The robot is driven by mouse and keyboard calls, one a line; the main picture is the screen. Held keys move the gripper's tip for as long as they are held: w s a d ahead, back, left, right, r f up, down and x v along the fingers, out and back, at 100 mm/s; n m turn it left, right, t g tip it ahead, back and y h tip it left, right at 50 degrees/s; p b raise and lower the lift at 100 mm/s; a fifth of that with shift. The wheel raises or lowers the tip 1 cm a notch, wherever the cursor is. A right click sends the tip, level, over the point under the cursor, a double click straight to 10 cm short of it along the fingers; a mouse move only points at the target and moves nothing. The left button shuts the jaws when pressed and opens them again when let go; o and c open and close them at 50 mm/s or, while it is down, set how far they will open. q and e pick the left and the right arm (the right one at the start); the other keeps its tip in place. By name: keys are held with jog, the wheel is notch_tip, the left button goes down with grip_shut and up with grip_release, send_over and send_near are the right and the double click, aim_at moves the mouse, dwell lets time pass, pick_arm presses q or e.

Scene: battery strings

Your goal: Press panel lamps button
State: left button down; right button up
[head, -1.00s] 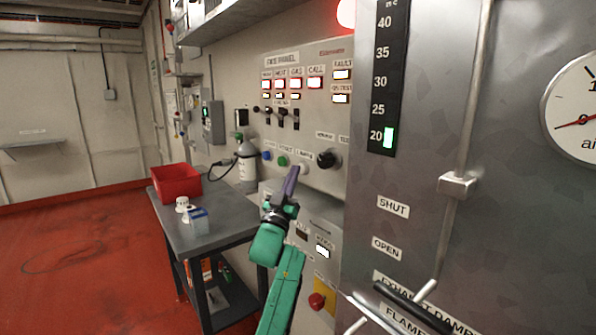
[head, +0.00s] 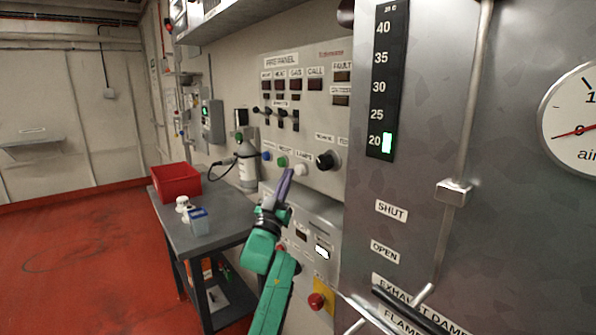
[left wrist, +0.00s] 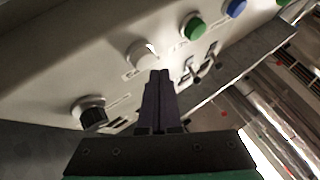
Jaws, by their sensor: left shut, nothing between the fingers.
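The fire panel (head: 305,120) is on the wall, with a row of round buttons along its lower part. The white button (head: 301,170) sits under a label that seems to read LAMPS, right of the green button (head: 283,162) and blue button (head: 267,157). In the left wrist view the white button (left wrist: 140,55) is just beyond my fingertips. My left gripper (head: 287,173) is shut and empty, its purple fingers pointing up beside the white button, apparently apart from it. The panel's upper lamps (head: 295,85) are dark. My right gripper is out of view.
A black knob (head: 326,160) is right of the white button. Small switches (head: 280,115) sit above the buttons. A grey table (head: 220,220) with a red bin (head: 176,182) stands at left. A large metal cabinet (head: 430,200) with a handle and gauge fills the right.

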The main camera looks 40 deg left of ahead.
pick_arm(q)
jog(key=s, duration=0.1)
jog(key=s+a+p, duration=0.1)
jog(key=s, duration=0.2)
jog(key=shift+s+a+p, duration=0.25)
jog(key=shift+s+p, duration=0.15)
dwell(0.5)
